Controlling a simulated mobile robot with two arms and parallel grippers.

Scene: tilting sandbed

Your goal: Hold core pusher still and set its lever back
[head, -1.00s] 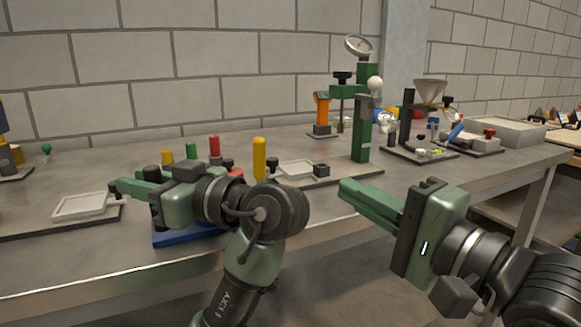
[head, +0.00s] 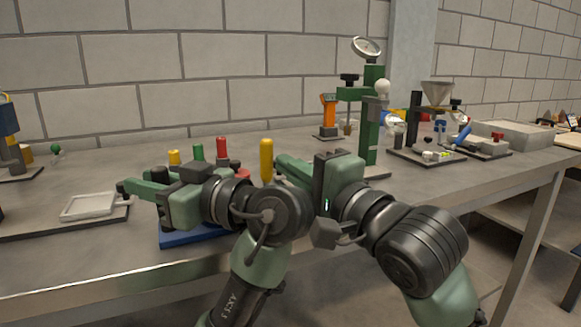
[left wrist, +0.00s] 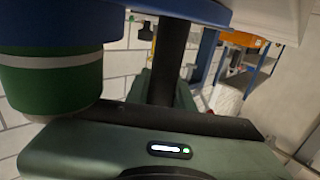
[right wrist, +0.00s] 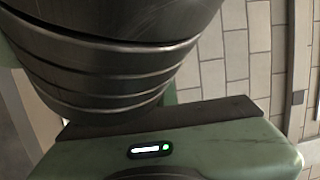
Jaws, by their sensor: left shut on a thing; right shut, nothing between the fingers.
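The blue base (head: 185,239) near the table's front edge appears to belong to the core pusher; my left arm covers most of it. My left gripper (head: 135,189) is shut on what looks like its dark upright post, which shows between the fingers in the left wrist view (left wrist: 173,62). A thick yellow upright handle (head: 266,158), possibly the lever, stands to the right. My right gripper (head: 279,164) is shut and empty, its fingertips close beside the yellow handle; I cannot tell if they touch. The handle's foot is hidden. The right wrist view shows no fingertips.
Yellow, green (head: 198,152) and red (head: 222,149) pegs stand behind my left gripper. A pale tray (head: 92,206) lies left. A green gauge stand (head: 371,130) and a funnel stand (head: 437,95) are right. The table's front right is clear.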

